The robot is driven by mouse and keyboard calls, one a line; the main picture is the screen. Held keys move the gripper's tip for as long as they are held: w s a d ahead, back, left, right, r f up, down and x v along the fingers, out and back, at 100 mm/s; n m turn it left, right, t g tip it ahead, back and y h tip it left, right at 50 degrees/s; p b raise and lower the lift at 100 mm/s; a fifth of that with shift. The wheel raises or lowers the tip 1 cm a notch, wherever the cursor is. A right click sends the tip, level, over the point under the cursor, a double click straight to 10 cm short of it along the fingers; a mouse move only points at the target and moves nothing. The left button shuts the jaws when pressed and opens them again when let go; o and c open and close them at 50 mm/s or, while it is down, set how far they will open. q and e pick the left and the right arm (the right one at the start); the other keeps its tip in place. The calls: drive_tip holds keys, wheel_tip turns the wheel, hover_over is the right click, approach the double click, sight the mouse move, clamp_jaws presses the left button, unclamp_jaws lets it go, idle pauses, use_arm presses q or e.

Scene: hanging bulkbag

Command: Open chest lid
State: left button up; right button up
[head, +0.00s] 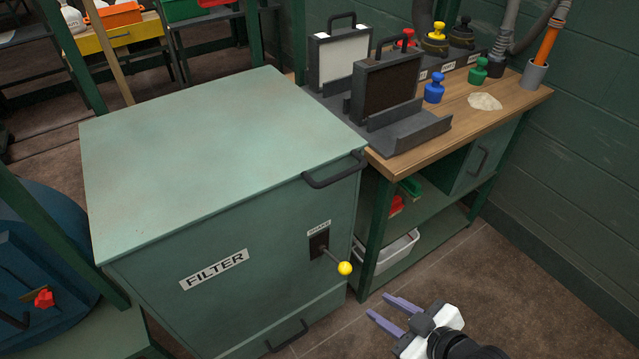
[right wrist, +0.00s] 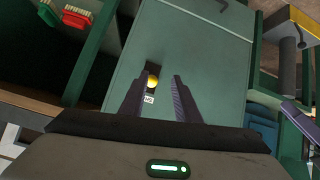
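The chest (head: 225,265) is a pale green box labelled FILTER. Its flat lid (head: 220,150) lies shut on top. A dark lid handle (head: 335,170) sits at the lid's right front edge. A lever with a yellow knob (head: 344,268) sticks out of the front; the yellow knob also shows in the right wrist view (right wrist: 153,82). My right gripper (head: 387,308) is open and empty, in front of the chest, below and right of the knob. In the right wrist view its two fingers (right wrist: 158,100) are apart and point at the chest front. My left gripper is not in view.
A wooden workbench (head: 455,130) with black panels, coloured weights and tubes stands right of the chest. A white bin (head: 385,252) sits on its lower shelf. A blue round machine (head: 40,260) is at the left. Floor in front of the workbench is clear.

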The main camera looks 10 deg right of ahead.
drive_tip(key=w+d+r+n+t+y+b, duration=0.2)
drive_tip(key=w+d+r+n+b, duration=0.3)
drive_tip(key=w, duration=0.3)
drive_tip(key=n+y+b, duration=0.5)
drive_tip(key=n+b, duration=0.1)
drive_tip(key=n, duration=0.8)
approach(346, 176)
drive_tip(key=p+x, duration=0.4)
drive_tip(key=x, duration=0.6)
drive_tip(key=shift+r, duration=0.1)
drive_tip(key=shift+w+a+f, duration=0.2)
drive_tip(key=shift+w+a, duration=0.1)
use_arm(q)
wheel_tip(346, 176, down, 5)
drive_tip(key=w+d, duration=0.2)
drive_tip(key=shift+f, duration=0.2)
